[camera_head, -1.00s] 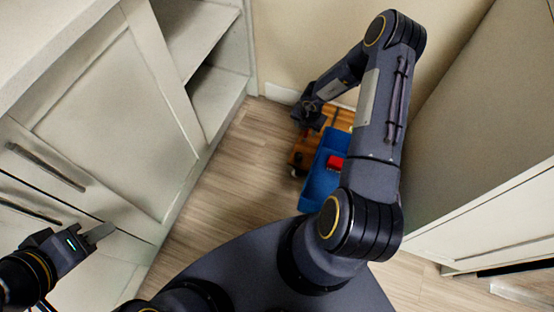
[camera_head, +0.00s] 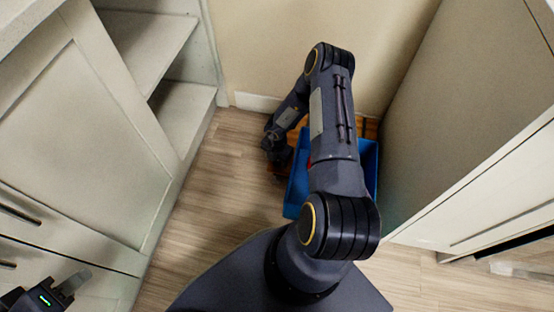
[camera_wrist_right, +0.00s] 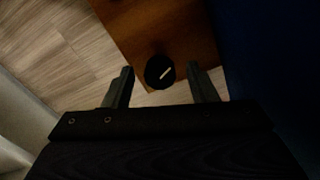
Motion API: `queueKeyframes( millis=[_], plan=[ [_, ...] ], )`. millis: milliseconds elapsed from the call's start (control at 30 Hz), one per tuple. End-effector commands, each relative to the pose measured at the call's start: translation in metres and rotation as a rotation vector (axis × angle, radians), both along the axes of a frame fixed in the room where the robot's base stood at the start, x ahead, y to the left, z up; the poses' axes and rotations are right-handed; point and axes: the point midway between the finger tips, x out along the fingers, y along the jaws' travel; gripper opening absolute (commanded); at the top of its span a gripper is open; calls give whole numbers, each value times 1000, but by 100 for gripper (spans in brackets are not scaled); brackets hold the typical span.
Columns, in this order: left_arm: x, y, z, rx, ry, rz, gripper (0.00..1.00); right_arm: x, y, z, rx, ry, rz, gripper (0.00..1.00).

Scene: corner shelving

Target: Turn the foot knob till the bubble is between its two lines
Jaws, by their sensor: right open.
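The black foot knob (camera_wrist_right: 160,72), with a pale line on its top, shows in the right wrist view at the edge of a brown wooden board (camera_wrist_right: 150,28). My right gripper (camera_wrist_right: 163,88) is open, with one finger on either side of the knob; I cannot tell whether they touch it. In the head view my right gripper (camera_head: 274,152) is dark and low by the wooden board (camera_head: 371,127), which my arm mostly hides. The bubble and its two lines are not visible. My left gripper (camera_head: 74,284) is at the lower left, away from the board; its jaw gap is unclear.
A blue bin (camera_head: 297,194) stands beside the board, partly behind my right arm, with a bit of red showing. Cabinets with drawers (camera_head: 60,240) and open shelves (camera_head: 185,110) line the left; a tall panel (camera_head: 470,120) stands right. Wooden floor (camera_head: 215,190) is clear at left.

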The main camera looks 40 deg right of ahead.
Motion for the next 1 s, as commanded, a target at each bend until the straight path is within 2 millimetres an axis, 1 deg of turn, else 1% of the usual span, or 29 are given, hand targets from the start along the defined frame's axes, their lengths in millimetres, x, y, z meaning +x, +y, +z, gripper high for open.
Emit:
queueKeyframes(
  millis=[100,400,433,467,767,1000],
  plan=[
    [0,0,0,0,0,0,36,0,0,0,0,0,0,52],
    [0,0,0,0,0,0,36,0,0,0,0,0,1,13],
    [0,0,0,0,0,0,36,0,0,0,0,0,1,9],
    [0,0,0,0,0,0,36,0,0,0,0,0,1,8],
    [0,0,3,0,0,0,36,0,0,1,1,0,43,8],
    [0,0,9,0,0,0,36,-1,1,2,3,1,183,8]
  ],
)
